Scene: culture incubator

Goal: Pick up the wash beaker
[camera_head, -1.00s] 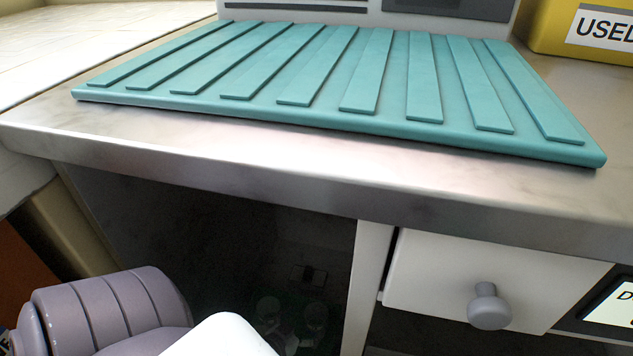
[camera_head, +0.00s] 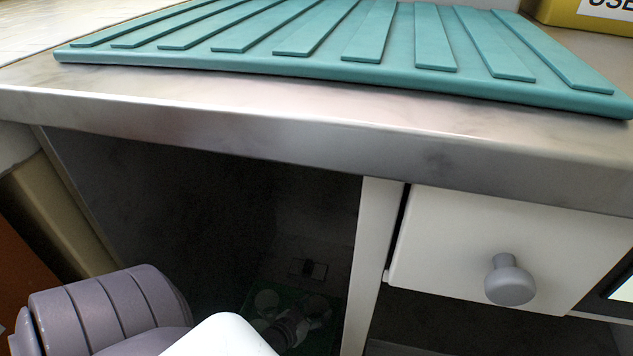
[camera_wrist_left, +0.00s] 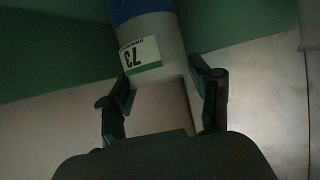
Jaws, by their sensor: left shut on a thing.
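In the left wrist view, a pale cylinder with a blue part and a label reading 73, which I take for the wash beaker (camera_wrist_left: 174,45), stands between the fingers of my left gripper (camera_wrist_left: 163,92). The fingers are shut on it from both sides. In the head view, the dark left gripper (camera_head: 297,326) is low inside the open cabinet bay, among pale round vessels on a green surface. It is small and dim there, so which vessel it holds is unclear in that view. My right gripper is not in view.
The metal counter (camera_head: 230,125) overhangs the dark bay, with a teal ribbed mat (camera_head: 330,75) on top. A white divider (camera_head: 372,250) and a drawer with a round knob (camera_head: 509,280) bound the bay on the right. A yellow box (camera_head: 560,12) stands at the back right.

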